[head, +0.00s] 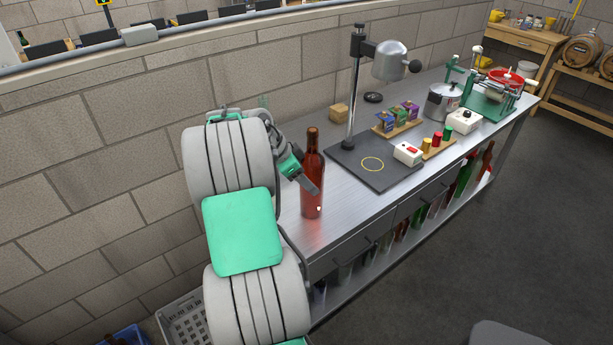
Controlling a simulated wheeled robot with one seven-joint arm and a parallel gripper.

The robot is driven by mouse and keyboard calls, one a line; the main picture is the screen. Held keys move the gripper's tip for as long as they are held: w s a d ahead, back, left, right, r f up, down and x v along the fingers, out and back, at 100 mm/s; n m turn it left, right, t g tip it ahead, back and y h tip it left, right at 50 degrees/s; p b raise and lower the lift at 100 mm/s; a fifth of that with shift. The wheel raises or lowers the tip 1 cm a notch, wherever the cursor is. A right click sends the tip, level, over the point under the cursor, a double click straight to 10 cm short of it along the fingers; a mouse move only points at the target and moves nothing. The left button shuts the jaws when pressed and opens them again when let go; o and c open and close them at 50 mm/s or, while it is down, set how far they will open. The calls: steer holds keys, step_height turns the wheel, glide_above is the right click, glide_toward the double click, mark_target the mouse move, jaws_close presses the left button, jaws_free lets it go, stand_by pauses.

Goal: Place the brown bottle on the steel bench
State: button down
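The brown bottle (313,158) is upright at the near left end of the steel bench (349,212). Its base looks to be on or just above the bench top, and a reddish reflection shows around it; I cannot tell whether they touch. My gripper (309,187) reaches in from the left at the bottle's body, with a dark finger crossing in front of it. The other finger is hidden, so I cannot tell whether the gripper is closed on the bottle.
A dark mat (372,182) with a yellow ring and a stand with a steel head (390,61) are right of the bottle. A white box with a red switch (408,153) sits on the mat's edge. Several bottles (467,172) stand on the lower shelf. A block wall runs behind.

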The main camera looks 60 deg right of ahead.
steer(key=shift+c, duration=1.6)
jaws_free()
steer(key=shift+f, duration=0.1)
